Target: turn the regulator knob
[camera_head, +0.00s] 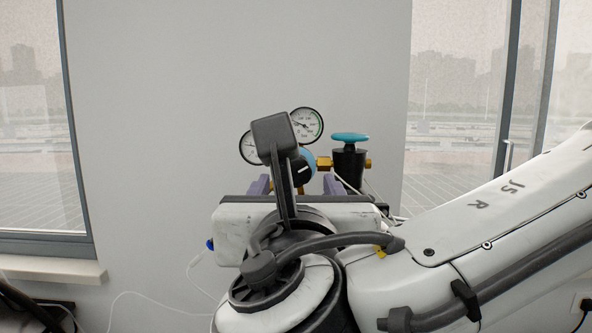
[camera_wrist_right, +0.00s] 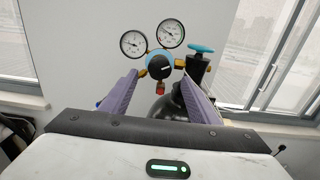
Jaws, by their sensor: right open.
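The regulator knob is a black round knob with a white mark on a blue regulator body. It shows in the head view (camera_head: 301,172), partly hidden behind my right wrist, and in the right wrist view (camera_wrist_right: 166,68). My right gripper (camera_wrist_right: 166,82) has two purple fingers spread apart; it is open and empty. In the right wrist view the knob appears between and just beyond the fingertips, with no contact visible. In the head view the right gripper (camera_head: 297,184) is mostly hidden by my wrist. My left gripper is in neither view.
Two round gauges (camera_wrist_right: 171,34) (camera_wrist_right: 132,43) sit above the knob. A grey wall (camera_head: 200,90) is behind, with windows at both sides.

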